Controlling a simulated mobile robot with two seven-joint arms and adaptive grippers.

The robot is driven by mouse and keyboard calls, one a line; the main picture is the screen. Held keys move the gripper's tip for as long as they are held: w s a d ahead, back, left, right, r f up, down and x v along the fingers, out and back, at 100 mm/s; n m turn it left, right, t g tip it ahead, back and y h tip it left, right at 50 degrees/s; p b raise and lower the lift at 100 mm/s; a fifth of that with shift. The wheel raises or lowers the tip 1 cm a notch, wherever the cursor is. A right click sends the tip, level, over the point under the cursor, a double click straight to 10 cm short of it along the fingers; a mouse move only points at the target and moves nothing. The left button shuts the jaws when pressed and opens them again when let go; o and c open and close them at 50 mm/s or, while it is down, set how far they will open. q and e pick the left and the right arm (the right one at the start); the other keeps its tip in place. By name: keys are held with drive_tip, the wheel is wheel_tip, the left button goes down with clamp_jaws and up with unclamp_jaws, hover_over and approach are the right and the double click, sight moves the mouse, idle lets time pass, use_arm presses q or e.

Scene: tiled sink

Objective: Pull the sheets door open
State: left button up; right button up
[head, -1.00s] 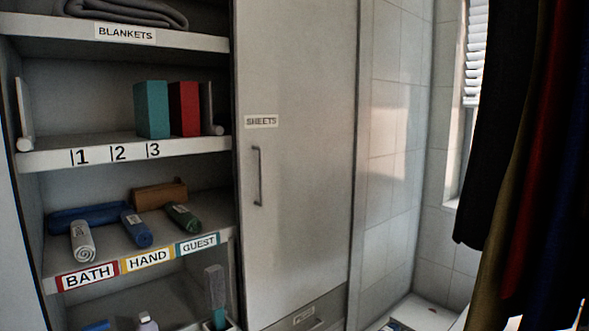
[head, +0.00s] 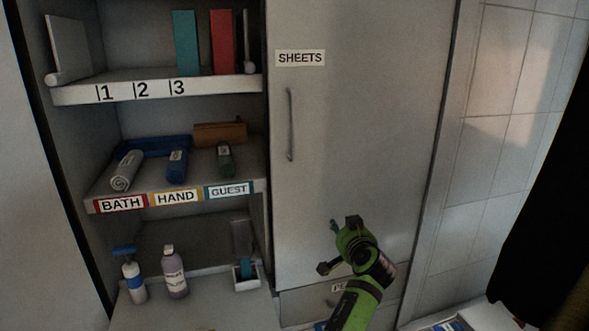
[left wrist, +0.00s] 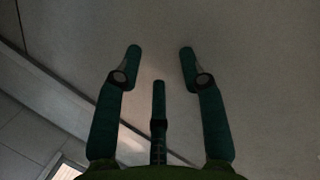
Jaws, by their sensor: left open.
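The sheets door (head: 375,140) is a tall grey panel marked by a white SHEETS label (head: 300,58). It stands closed beside the open shelves. Its thin vertical handle (head: 290,125) is near the door's left edge. My green left gripper (head: 334,246) is in front of the door's lower part, below and to the right of the handle, apart from it. In the left wrist view the left gripper (left wrist: 160,62) has its fingers spread with nothing between them, facing a plain grey surface. The handle does not show there. My right gripper is in neither view.
Open shelves (head: 155,88) with books, rolled towels and bottles stand left of the door. A labelled drawer (head: 315,305) is below it, partly behind my arm. A tiled wall (head: 500,150) and dark hanging cloth (head: 550,220) are at the right.

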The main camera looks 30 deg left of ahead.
use_arm(q)
drive_tip(key=s+a+r+n+y, duration=0.2)
drive_tip(key=r+n, duration=0.1)
drive_tip(key=r, duration=0.6)
drive_tip(key=s+a+r+n+y, duration=0.1)
drive_tip(key=a+r+n+y, duration=0.1)
drive_tip(key=r, duration=0.7)
drive_tip(key=n+g+y, duration=0.2)
drive_tip(key=n+g, duration=0.1)
drive_tip(key=n, duration=0.1)
approach(296, 123)
drive_tip(key=s+a, duration=0.1)
drive_tip(key=s, duration=0.1)
drive_tip(key=p+x, duration=0.1)
drive_tip(key=x, duration=0.1)
drive_tip(key=p+x, duration=0.1)
drive_tip(key=x, duration=0.1)
drive_tip(key=r+p+x, duration=0.1)
drive_tip(key=p+x, duration=0.1)
drive_tip(key=shift+w+a+f, duration=0.1)
drive_tip(key=shift+w+a, duration=0.15)
drive_tip(key=shift+a, duration=0.3)
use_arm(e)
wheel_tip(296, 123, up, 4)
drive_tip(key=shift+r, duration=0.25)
use_arm(q)
clamp_jaws()
